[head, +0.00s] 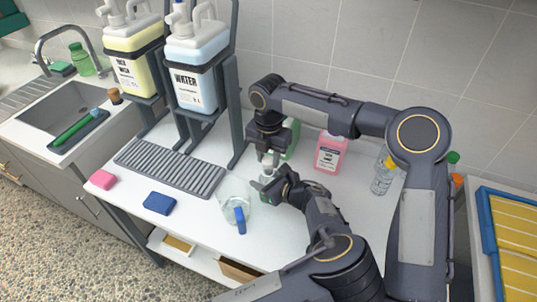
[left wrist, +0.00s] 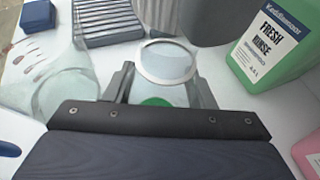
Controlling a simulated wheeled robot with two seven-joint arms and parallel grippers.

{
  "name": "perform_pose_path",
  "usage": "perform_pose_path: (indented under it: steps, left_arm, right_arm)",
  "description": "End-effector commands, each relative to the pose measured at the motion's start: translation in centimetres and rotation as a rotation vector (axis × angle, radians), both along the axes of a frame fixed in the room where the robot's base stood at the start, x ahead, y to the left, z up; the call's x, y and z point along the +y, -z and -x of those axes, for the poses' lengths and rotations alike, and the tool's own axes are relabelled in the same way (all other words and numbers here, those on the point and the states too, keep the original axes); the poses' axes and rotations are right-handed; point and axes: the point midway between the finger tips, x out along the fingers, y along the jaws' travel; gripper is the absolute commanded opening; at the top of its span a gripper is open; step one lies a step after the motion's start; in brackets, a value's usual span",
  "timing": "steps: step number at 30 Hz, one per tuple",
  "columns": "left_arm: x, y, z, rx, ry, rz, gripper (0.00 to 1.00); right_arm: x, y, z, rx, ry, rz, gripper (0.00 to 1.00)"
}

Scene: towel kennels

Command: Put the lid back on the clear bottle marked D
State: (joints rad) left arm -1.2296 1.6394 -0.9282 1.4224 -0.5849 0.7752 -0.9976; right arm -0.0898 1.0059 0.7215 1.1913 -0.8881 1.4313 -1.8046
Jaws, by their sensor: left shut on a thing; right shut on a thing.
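My left gripper (head: 269,190) reaches in from below and is shut on a clear bottle; its fingers also show in the left wrist view (left wrist: 160,95). The bottle (left wrist: 168,62) has a round, silver-grey rim facing the camera and green low down between the fingers. I cannot read a letter on it. My right gripper (head: 270,152) points down just above the bottle, shut on a small pale thing (head: 270,161) that is mostly hidden; I cannot tell for sure that it is the lid. Any contact between it and the bottle is unclear.
A clear jug (head: 234,207) with a blue handle stands close left. A green rinse bottle (left wrist: 275,48) and a pink bottle (head: 331,152) stand behind and right. A small clear bottle (head: 382,179) is further right. A blue sponge (head: 160,203) lies before the ribbed rack (head: 172,168).

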Motion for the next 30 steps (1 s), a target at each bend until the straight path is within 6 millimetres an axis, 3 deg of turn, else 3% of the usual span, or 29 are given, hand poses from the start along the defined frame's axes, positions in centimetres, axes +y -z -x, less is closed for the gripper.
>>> perform_pose_path:
  steps: [6, 30]
  left_arm:
    - [-0.6, 0.5, 0.3, 0.007, 0.011, 0.006, 0.09]
    - [-0.7, 0.5, 0.3, 0.006, 0.014, 0.008, 0.09]
  right_arm:
    - [0.2, 1.4, 0.1, 0.002, -0.004, -0.002, 0.12]
    - [0.2, 1.9, 0.1, 0.000, -0.004, -0.004, 0.12]
